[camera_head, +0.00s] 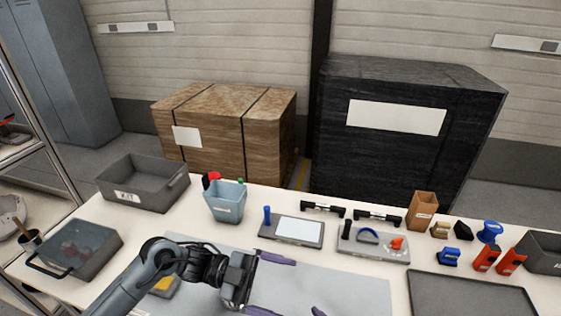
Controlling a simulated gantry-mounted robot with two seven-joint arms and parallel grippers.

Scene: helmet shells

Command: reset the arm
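My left arm comes in from the lower left over the table (202,240). Its gripper (284,286) has two purple fingers spread wide apart, with nothing seen between them. It is over the pale grey mat (350,287). A purple fingertip (318,312) at the bottom edge looks like part of my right gripper. The rest of that gripper and its arm are out of the picture.
Grey bins (145,184) stand at the left, near a blue-grey bin (226,202). A tray with a white panel (292,230), a parts tray (374,245) and a dark tray (472,294) lie behind and right of the mat. Red and blue items (486,257) stand at the right.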

